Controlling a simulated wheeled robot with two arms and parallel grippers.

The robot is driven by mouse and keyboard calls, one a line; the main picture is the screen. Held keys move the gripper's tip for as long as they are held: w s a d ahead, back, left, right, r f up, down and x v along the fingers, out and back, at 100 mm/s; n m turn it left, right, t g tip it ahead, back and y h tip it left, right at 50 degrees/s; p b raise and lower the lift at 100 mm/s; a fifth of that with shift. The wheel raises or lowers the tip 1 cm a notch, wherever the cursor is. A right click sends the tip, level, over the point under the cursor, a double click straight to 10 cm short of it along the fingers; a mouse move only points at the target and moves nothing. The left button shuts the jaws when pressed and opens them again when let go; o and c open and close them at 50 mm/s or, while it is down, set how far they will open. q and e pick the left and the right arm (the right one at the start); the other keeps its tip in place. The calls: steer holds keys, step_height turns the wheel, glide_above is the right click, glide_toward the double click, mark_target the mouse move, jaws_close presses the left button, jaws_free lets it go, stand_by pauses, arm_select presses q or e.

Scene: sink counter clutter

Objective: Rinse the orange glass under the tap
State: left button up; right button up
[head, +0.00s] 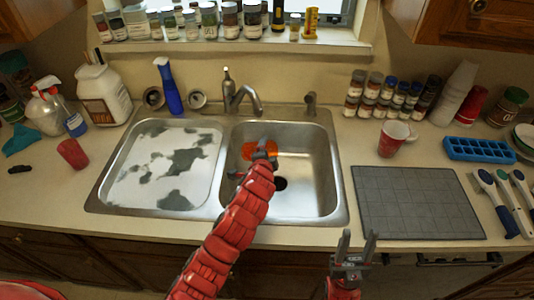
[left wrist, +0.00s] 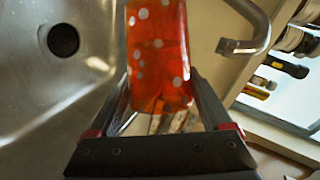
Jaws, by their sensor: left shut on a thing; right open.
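The orange glass (head: 257,150) is over the right sink basin (head: 312,180), just below the tap (head: 240,98). My left gripper (head: 262,157) is shut on it. In the left wrist view the orange glass (left wrist: 158,55), with pale dots, sits between the two fingers (left wrist: 160,105), and the tap (left wrist: 240,46) shows close beside it on the right. The glass looks tilted; its mouth is not clearly visible. No water stream shows. My right gripper (head: 356,246) is open and empty in front of the counter's front edge.
The left basin (head: 160,165) is covered by a white and grey surface. A grey mat (head: 415,203), a cup (head: 395,138) and a blue tray (head: 480,150) lie to the right. A red cup (head: 73,153) is at left.

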arm_select(q)
steer(key=shift+s+d+f+m+t+y+b, duration=0.1)
steer(key=shift+d+f+m+t+y+b, duration=0.2)
steer(key=shift+b, duration=0.8)
steer(key=shift+a+f+m+t+y+b, duration=0.1)
steer(key=shift+f+m+y+b, duration=0.35)
steer(key=shift+b, duration=0.65)
steer(key=shift+s+d+f+m+t+y+b, duration=0.15)
steer(key=shift+f+m+b, duration=0.35)
steer(key=shift+b, duration=0.6)
steer(key=shift+w+r, duration=0.1)
steer(key=shift+r, duration=0.1)
